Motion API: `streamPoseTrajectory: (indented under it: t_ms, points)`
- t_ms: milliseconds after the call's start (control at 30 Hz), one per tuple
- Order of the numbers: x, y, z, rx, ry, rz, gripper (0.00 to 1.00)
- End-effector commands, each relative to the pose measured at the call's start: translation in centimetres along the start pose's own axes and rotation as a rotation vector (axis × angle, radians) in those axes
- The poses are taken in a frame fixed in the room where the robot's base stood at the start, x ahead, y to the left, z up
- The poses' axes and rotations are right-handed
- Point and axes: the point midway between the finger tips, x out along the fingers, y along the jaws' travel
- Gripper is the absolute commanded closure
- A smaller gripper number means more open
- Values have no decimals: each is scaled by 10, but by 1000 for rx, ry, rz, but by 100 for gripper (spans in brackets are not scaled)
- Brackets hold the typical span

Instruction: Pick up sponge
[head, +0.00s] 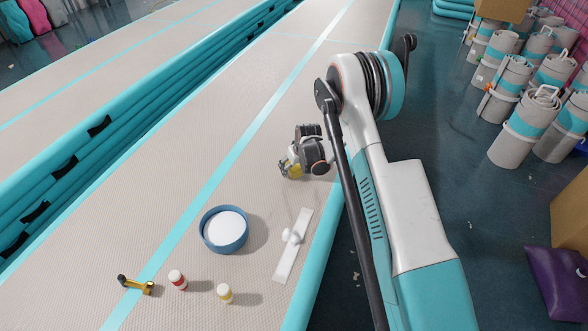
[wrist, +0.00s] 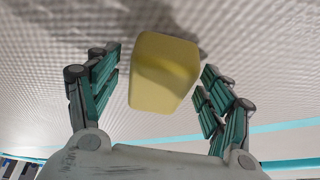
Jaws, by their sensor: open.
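The sponge is a yellow block (wrist: 163,72) in the wrist view, lying on the pale mat between the two fingers of my gripper (wrist: 160,88). Gaps show on both sides of it, so the fingers stand apart from it. In the head view a small part of the yellow sponge (head: 295,171) shows under my gripper (head: 287,168), which is low over the mat near its right edge. The rest of the sponge is hidden there by the gripper.
On the mat (head: 150,170) nearer the camera are a blue round container (head: 224,230) with white inside, a white flat tool (head: 292,245), red (head: 178,280) and yellow (head: 225,293) capped bottles and a gold-and-black tool (head: 135,285). Rolled mats (head: 520,110) stand on the floor at right.

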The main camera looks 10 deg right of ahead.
Motion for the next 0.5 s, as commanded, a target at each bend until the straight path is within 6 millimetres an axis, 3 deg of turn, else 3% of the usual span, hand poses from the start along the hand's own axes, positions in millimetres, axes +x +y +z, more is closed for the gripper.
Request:
streamPoseTrajectory:
  t_ms: [67, 267, 500]
  points:
    - [-1, 0, 0, 0, 0, 0, 29]
    - [-1, 0, 0, 0, 0, 0, 74]
    - [-1, 0, 0, 0, 0, 0, 78]
